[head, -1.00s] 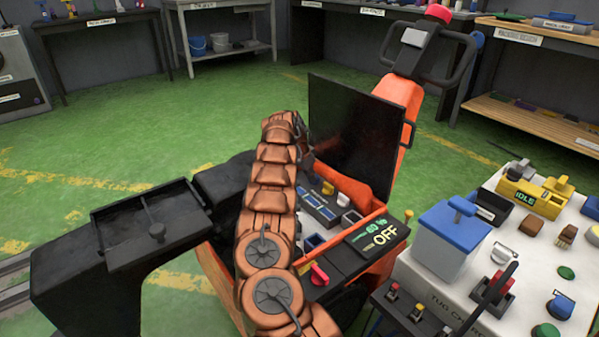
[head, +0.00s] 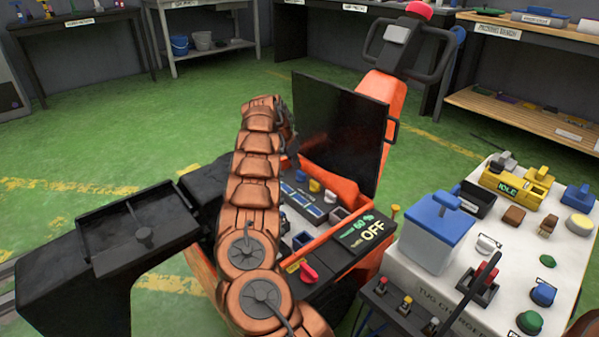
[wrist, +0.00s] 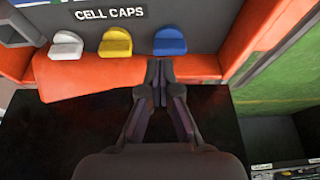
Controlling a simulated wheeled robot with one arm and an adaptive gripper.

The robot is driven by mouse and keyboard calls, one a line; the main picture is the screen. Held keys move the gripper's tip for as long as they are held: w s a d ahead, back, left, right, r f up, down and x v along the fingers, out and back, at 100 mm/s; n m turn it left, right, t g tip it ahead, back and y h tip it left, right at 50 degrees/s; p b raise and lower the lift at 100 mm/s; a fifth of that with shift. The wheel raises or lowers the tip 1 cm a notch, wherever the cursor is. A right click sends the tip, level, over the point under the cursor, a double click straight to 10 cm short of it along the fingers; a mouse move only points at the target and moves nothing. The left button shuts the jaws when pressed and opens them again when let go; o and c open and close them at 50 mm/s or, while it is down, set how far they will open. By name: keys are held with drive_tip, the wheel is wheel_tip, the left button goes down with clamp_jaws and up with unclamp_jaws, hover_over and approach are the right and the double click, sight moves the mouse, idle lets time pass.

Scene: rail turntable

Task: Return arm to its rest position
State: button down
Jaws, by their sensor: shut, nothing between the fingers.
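My copper-coloured arm (head: 255,180) stretches up over an orange tug with its black lid (head: 338,130) raised. My gripper (wrist: 160,92) is shut and empty in the wrist view. Its fingertips are over the dark lid surface (wrist: 80,135), just in front of a blue cap (wrist: 170,42) in the picture. In the head view my gripper is mostly hidden behind the end of the arm. White (wrist: 66,46) and yellow (wrist: 116,44) caps stand beside the blue one, by a "CELL CAPS" label. The tug's display (head: 362,236) reads "OFF" and 60 %.
A red knob (head: 308,272) sits below the display. At right, a white charger table (head: 405,275) carries a blue-lidded box (head: 438,232), a yellow "IDLE" unit (head: 517,187) and several knobs. A black tray unit (head: 120,235) stands at left. Green floor (head: 190,110) is open behind.

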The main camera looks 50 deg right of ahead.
drive_tip(key=v, duration=0.6)
drive_tip(key=shift+w+a, duration=0.2)
drive_tip(key=shift+a, duration=0.25)
